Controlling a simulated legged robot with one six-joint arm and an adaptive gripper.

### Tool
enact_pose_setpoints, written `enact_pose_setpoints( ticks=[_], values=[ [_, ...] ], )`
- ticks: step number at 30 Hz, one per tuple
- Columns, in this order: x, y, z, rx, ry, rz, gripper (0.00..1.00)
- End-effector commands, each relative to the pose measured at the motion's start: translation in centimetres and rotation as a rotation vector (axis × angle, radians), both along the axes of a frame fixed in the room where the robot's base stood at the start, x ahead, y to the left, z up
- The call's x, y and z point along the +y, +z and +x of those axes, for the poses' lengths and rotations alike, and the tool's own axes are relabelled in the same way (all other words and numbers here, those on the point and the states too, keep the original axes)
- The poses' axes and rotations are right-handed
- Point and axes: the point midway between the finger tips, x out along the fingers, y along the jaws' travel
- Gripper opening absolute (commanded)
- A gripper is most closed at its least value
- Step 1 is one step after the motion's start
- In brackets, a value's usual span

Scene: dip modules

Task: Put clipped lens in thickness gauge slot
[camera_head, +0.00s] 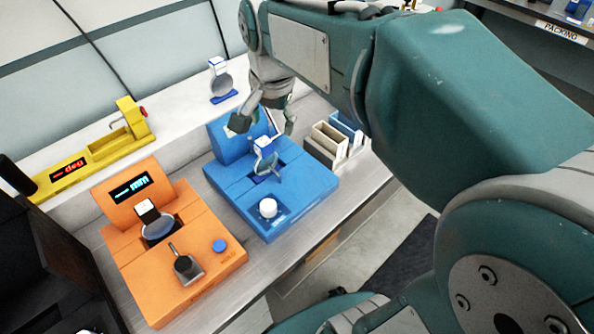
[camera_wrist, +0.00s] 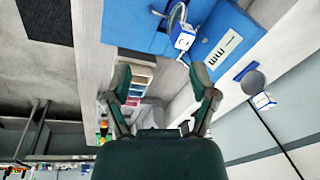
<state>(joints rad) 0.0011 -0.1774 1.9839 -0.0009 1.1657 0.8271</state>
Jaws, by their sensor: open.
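A round clear lens with a blue-and-white clip (camera_head: 263,144) stands upright in the slot of the blue device (camera_head: 312,178). In the wrist view this clip (camera_wrist: 184,38) lies just beyond my fingertips. My gripper (camera_head: 264,124) is open and empty above the back of the blue device, apart from the clip. Its spread fingers (camera_wrist: 162,78) show in the wrist view. Another lens with a white-and-dark clip (camera_head: 148,211) sits in the orange device (camera_head: 219,262), whose display reads mm. A third clipped lens (camera_head: 221,82) stands on a blue base on the back ledge.
A yellow device (camera_head: 95,152) with a red display reading deg is at the back left. Cream and blue bins (camera_head: 329,140) stand right of the blue device. A white knob (camera_head: 267,207) and a black paddle-shaped part (camera_head: 187,267) stick up from the devices.

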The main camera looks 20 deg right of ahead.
Motion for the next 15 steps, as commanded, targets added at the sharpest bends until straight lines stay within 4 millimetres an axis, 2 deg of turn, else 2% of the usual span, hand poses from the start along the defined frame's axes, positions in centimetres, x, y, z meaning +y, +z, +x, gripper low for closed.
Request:
enact_pose_setpoints(
  ticks=[1,9,12,15],
  values=[
    [0.0,0.2,-1.7,-0.037,0.078,-0.015,0.75],
    [0.0,-1.0,-9.3,-0.208,0.509,-0.143,0.75],
    [0.1,-2.0,-11.4,-0.256,0.643,-0.200,0.75],
    [0.1,-2.7,-12.7,-0.288,0.734,-0.243,0.75]
  ],
)
